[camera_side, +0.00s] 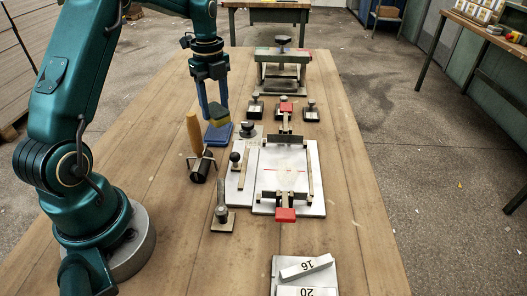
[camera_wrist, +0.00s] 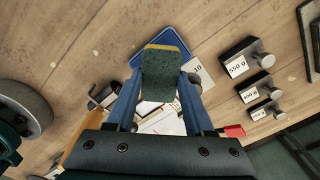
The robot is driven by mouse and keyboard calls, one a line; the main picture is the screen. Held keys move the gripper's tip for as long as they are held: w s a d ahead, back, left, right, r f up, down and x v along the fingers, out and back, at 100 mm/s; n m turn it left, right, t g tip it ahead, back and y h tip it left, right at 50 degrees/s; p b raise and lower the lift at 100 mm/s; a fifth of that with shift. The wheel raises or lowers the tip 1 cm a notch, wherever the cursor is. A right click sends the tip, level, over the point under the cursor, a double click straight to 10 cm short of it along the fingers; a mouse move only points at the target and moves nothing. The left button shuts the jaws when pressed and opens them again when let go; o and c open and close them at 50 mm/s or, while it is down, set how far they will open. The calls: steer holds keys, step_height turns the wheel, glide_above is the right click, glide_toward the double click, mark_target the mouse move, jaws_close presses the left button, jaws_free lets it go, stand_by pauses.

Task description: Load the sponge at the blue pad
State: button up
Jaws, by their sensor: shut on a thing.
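The sponge, yellow with a dark green side, is held between the blue fingers of my gripper (camera_side: 213,100). It shows at the fingertips in the side view (camera_side: 221,115) and in the wrist view (camera_wrist: 163,78). My gripper is shut on it. The blue pad (camera_side: 219,136) lies on the table below the sponge. In the wrist view, the blue pad (camera_wrist: 168,35) is partly hidden behind the sponge. The sponge appears to be above the pad, but the exact gap is hard to tell.
A roller with a wooden handle (camera_side: 194,134) stands close in front of the pad. A black knob (camera_side: 247,130) is just right of it. Labelled weights (camera_wrist: 238,66) and a metal plate with red-ended clamps (camera_side: 267,180) lie to the right. Numbered blocks (camera_side: 305,268) are near.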

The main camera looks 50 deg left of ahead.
mark_target(215, 109)
steer(key=shift+r, duration=1.8)
steer(key=shift+w+d+r, duration=0.25)
steer(key=shift+d, duration=0.05)
steer(key=s+d+r+n, duration=0.3)
steer(key=d+n, duration=0.3)
steer(key=n, duration=0.3)
steer(key=s+d+r+n, duration=0.4)
steer(key=d+n, duration=0.3)
steer(key=n, duration=0.2)
steer(key=shift+s+d, duration=0.2)
steer(key=shift+d, duration=0.05)
